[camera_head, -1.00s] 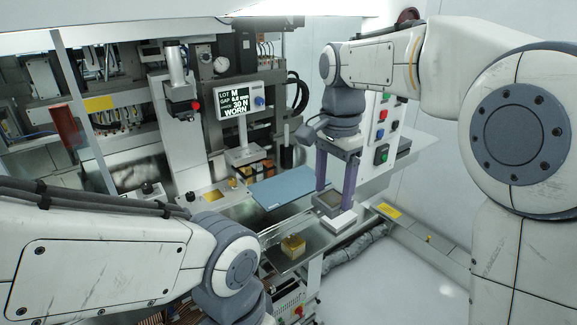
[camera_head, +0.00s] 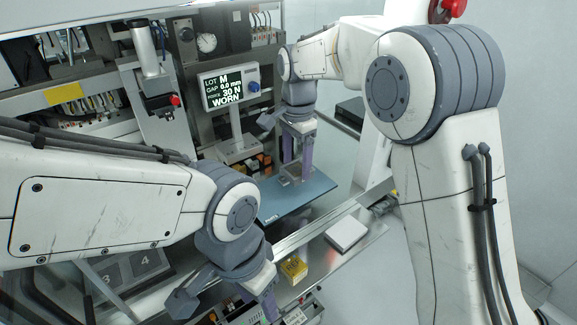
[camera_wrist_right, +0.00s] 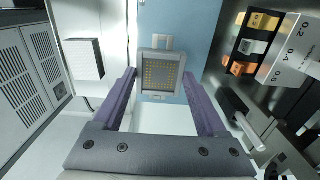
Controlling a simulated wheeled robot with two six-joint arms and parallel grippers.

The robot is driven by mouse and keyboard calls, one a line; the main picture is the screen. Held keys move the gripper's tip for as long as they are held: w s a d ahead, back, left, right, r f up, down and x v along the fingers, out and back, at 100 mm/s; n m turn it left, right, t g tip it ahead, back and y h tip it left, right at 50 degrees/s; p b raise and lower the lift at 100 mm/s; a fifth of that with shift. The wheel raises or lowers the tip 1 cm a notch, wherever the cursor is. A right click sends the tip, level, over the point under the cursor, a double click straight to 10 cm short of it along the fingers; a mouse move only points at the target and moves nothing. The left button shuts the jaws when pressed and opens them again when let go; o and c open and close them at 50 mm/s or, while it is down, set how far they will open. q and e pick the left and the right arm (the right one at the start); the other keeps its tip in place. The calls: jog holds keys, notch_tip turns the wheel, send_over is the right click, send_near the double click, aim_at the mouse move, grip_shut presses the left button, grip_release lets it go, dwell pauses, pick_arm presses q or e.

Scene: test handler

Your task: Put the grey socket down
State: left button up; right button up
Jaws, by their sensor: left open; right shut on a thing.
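The grey socket (camera_wrist_right: 161,74) is a square grey frame with a grid of gold contacts. My right gripper (camera_head: 291,176) is shut on it, with a purple finger on each side; it also shows in the right wrist view (camera_wrist_right: 160,80). In the head view the socket (camera_head: 293,177) is over the rear part of the blue mat (camera_head: 300,201). I cannot tell if it touches the mat. My left gripper (camera_head: 262,311) is open at the bottom of the head view, its fingertips partly cut off.
A yellow block (camera_head: 293,268) lies near my left gripper. A white box (camera_head: 346,233) stands right of the mat. A rack with orange and grey blocks (camera_wrist_right: 250,46) is beside the mat. A monitor (camera_head: 222,88) reads "WORN". The front of the mat is clear.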

aim_at(289, 166)
jog(key=shift+w+a+f+p, duration=0.3)
jog(key=shift+w+a+f, duration=0.25)
jog(key=shift+w+a, duration=0.25)
jog(key=shift+a+f, duration=0.15)
jog(key=shift+f, duration=0.1)
notch_tip(289, 166, down, 3)
jog(key=shift+s+f+p, duration=0.1)
jog(key=shift+p, duration=0.8)
jog(key=shift+f, duration=0.3)
jog(key=shift+f, duration=0.15)
jog(key=o, duration=1.2)
